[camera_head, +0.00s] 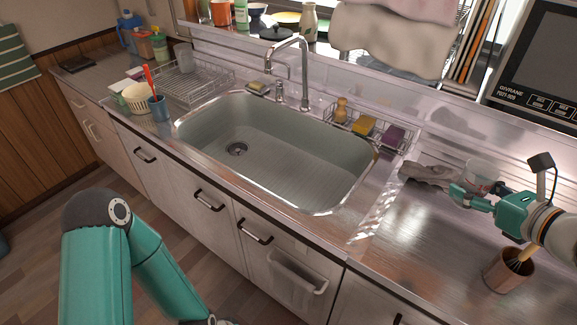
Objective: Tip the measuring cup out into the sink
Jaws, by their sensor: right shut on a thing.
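The measuring cup (483,170) is a clear cup with faint red markings, above the right-hand counter. My right gripper (472,198) is at the near side of the cup and shut on it. The fingers hide part of the cup, and I cannot tell what is inside it. The sink (290,155) is a wide, pale green-grey basin left of the gripper. It looks empty, with a round drain (237,149) at its left. My left arm is at the lower left, and its gripper is not visible.
A tall faucet (303,62) stands behind the sink. A wire caddy (367,125) with sponges is at its back right. A copper-coloured pot (507,272) stands at the right. A dish rack (188,84) is left.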

